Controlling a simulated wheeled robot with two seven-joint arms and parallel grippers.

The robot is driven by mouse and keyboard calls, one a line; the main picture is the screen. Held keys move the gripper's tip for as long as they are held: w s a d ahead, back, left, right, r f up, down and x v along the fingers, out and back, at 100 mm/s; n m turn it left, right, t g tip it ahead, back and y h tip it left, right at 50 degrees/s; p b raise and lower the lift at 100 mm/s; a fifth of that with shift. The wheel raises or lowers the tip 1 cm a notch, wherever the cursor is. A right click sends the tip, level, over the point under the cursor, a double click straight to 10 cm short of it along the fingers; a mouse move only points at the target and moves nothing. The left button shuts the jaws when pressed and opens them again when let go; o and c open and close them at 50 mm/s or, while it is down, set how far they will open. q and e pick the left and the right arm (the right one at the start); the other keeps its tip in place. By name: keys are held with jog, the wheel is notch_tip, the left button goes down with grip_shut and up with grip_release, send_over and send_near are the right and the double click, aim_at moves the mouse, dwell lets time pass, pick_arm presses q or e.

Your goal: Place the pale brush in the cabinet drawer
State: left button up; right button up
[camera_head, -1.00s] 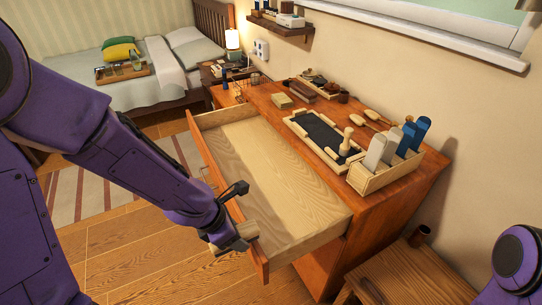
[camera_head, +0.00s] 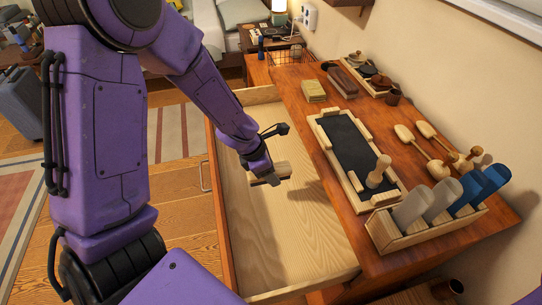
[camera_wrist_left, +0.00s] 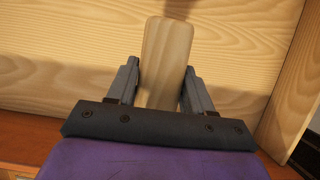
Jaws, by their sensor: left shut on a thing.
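My left gripper (camera_head: 264,168) is inside the outline of the open cabinet drawer (camera_head: 285,240). It is shut on a pale wooden piece, the pale brush (camera_head: 275,175). In the left wrist view the brush (camera_wrist_left: 166,55) stands between the two fingers, with the drawer's pale wood (camera_wrist_left: 60,60) behind it. Its bristles cannot be made out. Whether the brush touches the drawer floor is not clear. The drawer is otherwise empty. My right gripper is not in view.
The drawer's bare floor leaves free room around my gripper.

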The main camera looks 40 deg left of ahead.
pick_arm(q)
jog(key=w+a+f, duration=0.1)
jog(key=f, duration=0.1)
jog(key=w+a+f, duration=0.1)
jog(key=w+f, duration=0.1)
jog(key=w+a+f+b, duration=0.1)
jog(key=f, duration=0.1)
jog(key=shift+w+a+f, duration=0.1)
jog(key=shift+w+a, duration=0.25)
jog(key=shift+a+f, duration=0.15)
jog(key=shift+f, duration=0.1)
notch_tip(320, 180, down, 3)
jog(key=shift+r+b, duration=0.1)
jog(key=shift+b, duration=0.5)
jog(key=shift+w+f, duration=0.15)
jog(key=shift+f, duration=0.05)
jog(key=o, duration=1.1)
jog(key=shift+f, duration=0.1)
jog(key=shift+c, duration=0.2)
jog(key=shift+r, duration=0.3)
jog(key=p+v, duration=0.3)
jog(key=v, duration=0.9)
